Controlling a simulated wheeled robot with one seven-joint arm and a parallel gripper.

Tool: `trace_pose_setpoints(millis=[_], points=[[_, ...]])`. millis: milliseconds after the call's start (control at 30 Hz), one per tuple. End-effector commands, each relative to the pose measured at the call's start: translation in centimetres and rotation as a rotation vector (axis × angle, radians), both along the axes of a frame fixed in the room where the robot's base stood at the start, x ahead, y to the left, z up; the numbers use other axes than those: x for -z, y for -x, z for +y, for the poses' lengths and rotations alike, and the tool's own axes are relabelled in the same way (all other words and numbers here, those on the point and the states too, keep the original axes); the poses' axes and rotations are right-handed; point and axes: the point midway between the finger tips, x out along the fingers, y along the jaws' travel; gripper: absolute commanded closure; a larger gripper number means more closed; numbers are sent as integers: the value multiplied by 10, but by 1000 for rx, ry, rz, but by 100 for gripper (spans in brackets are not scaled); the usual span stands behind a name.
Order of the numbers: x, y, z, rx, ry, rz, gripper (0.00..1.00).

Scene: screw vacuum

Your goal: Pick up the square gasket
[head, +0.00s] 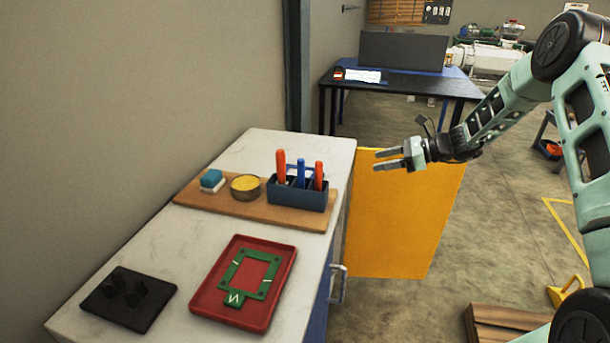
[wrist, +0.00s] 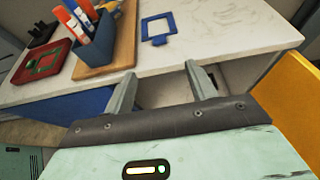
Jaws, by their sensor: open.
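A green square-framed gasket (head: 250,277) with a tab and white marks lies flat in a red tray (head: 202,301) on the white counter. The tray (wrist: 56,51) and part of the green gasket (wrist: 42,65) also show in the wrist view. My gripper (head: 377,160) is open and empty, off the counter's right side. In the wrist view its fingers (wrist: 160,70) point toward the counter edge, with the blue gasket beyond them.
A wooden board (head: 203,200) carries a blue tool holder (head: 297,194), a yellow-topped tin (head: 245,188) and a blue-and-white block (head: 212,181). A black plate (head: 128,298) lies left of the tray. An orange panel (head: 400,220) stands beside the counter. The counter's far end looks mostly clear.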

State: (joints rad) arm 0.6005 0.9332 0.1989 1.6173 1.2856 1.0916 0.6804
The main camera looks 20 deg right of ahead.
Motion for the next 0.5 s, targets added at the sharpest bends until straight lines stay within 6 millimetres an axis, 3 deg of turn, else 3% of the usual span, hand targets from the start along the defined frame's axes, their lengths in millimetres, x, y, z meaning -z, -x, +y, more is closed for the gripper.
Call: trace_pose_setpoints(millis=[500], points=[[36, -46, 82, -8, 3, 1, 44]])
